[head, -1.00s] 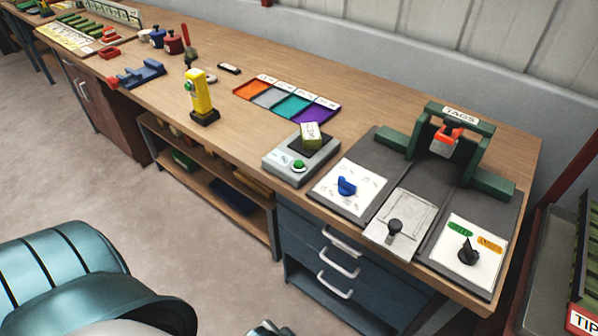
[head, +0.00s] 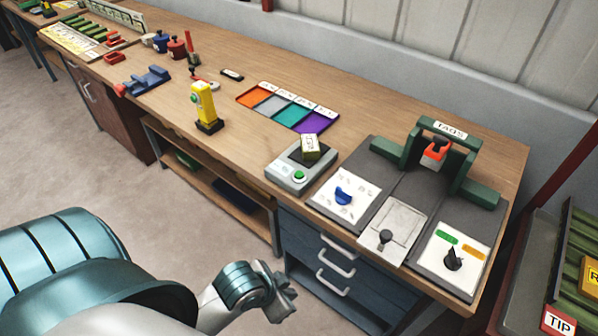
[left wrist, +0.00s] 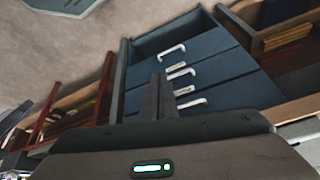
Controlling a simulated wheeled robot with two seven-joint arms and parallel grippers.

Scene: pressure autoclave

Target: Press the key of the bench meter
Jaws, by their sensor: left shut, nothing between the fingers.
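A grey box-shaped device (head: 288,178) with a green round key (head: 299,176) stands at the bench's front edge. A small yellowish block (head: 310,147) rests on its dark top plate. A yellow upright device (head: 203,101) with a small green button stands on a black base further left. I cannot tell for sure which one is the bench meter. My left gripper (head: 284,299) is in front of the bench, lower than its top and apart from both devices. Its fingers are together and empty in the left wrist view (left wrist: 160,95). My right gripper is out of view.
The wooden bench (head: 375,115) carries a tray with coloured compartments (head: 240,98) and a dark panel with a green TAGS frame (head: 450,126). Blue drawers with protruding handles (head: 337,262) are below, near my left gripper. Open floor lies left of them.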

